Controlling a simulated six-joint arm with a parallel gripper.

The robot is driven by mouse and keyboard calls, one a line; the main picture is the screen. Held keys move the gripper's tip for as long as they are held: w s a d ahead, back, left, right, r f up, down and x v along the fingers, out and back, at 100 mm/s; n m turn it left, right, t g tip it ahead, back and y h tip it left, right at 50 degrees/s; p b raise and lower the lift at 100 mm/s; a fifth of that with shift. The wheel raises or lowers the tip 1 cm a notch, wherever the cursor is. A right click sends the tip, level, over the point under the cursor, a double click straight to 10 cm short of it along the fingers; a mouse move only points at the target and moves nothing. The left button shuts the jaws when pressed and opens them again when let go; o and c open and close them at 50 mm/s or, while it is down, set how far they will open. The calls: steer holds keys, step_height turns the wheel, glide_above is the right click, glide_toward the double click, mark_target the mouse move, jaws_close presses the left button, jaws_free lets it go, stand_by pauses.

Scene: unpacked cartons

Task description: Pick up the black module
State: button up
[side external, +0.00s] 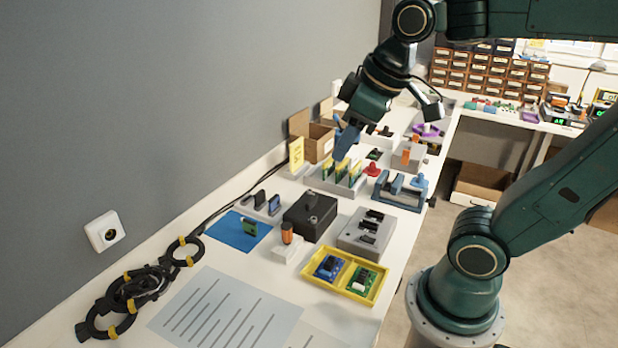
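Several dark pieces could be the black module, and I cannot tell which one is meant. Small black modules (372,225) sit in a row on a grey block right of centre. More dark upright pieces (260,198) stand in a pale holder left of centre. A larger black box (304,222) with a small part on top stands between them. My gripper (345,146) hangs with its blue fingers pointing down, above and behind these, near the rack of upright cards. No black piece is visible in it. The fingers overlap from this side, so their gap is unclear.
A grey rack (348,188) holds upright green and yellow cards below my gripper. A blue fixture (399,192) stands to its right. A yellow tray (340,290) with two boards, a blue mat (237,231) and coiled black cable (130,290) lie nearer. Cardboard boxes (321,143) stand by the wall.

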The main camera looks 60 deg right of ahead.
steer(key=w+d+r+n+g, duration=0.1)
steer(key=w+d+n, duration=0.1)
steer(key=w, duration=0.4)
steer(key=w+d+r+n, duration=0.1)
steer(key=w+n, duration=0.1)
steer(key=w, duration=0.4)
steer(key=n+g, duration=0.4)
steer(key=n, duration=0.8)
glide_above(259, 191)
step_height(259, 191, down, 24)
steer(key=r, duration=0.1)
steer(key=shift+s+f, duration=0.15)
steer(key=shift+f, duration=4.4)
steer(key=shift+f, duration=0.1)
steer(key=shift+f, duration=2.5)
